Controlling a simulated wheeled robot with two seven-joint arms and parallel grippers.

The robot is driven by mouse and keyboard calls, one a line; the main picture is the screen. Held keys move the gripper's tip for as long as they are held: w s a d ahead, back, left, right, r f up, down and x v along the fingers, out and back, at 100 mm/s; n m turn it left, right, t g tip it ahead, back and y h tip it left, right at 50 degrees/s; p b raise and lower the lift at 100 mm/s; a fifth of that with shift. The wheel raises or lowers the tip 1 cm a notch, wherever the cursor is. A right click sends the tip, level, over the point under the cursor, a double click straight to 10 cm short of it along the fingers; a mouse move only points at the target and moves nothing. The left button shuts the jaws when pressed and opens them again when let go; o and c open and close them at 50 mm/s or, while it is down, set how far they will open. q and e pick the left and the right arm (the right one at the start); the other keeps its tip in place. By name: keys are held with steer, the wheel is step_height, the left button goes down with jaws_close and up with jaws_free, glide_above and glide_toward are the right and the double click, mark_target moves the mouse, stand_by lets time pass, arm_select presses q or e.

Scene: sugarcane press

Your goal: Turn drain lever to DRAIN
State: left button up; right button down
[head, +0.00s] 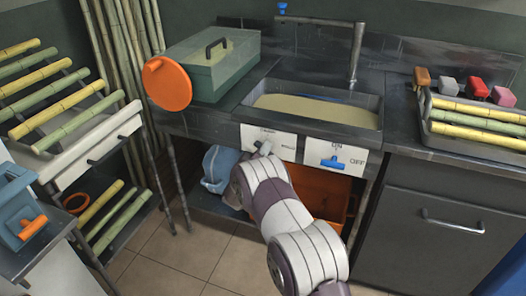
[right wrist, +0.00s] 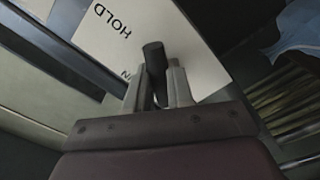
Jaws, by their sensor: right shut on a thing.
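The drain lever (right wrist: 153,56), a dark rounded bar, stands in front of a white label plate (right wrist: 130,38) in the right wrist view. The plate reads HOLD, upside down there, with another word partly hidden near the fingers. My right gripper (right wrist: 157,88) is shut on the lever, with a finger on each side. In the head view my right gripper (head: 263,148) is at the left white plate (head: 286,152) under the sink, and it and my arm hide most of the lever. My left gripper is not in view.
A second plate with a blue lever (head: 333,163) sits right beside it. The sink (head: 366,101) above holds tan liquid. An orange crate (head: 318,190) and a blue object (head: 218,163) are below. A tray of cane (head: 478,117) stands on the right counter.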

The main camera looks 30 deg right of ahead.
steer(key=shift+r+m, duration=0.1)
steer(key=shift+m, duration=0.2)
steer(key=m, duration=0.3)
steer(key=shift+m, duration=0.4)
steer(key=m, duration=0.3)
steer(key=shift+d+m+b, duration=0.1)
steer(key=shift+m+b, duration=0.2)
steer(key=shift+b, duration=0.1)
steer(key=m+b, duration=0.1)
steer(key=m, duration=0.2)
steer(key=shift+m, duration=0.3)
steer(key=c, duration=1.9)
jaws_free()
steer(key=m+b, duration=0.1)
steer(key=m, duration=0.2)
steer(key=shift+o, duration=1.3)
steer(key=shift+m+b, duration=0.75)
steer(key=shift+m, duration=1.05)
steer(key=shift+o, duration=0.2)
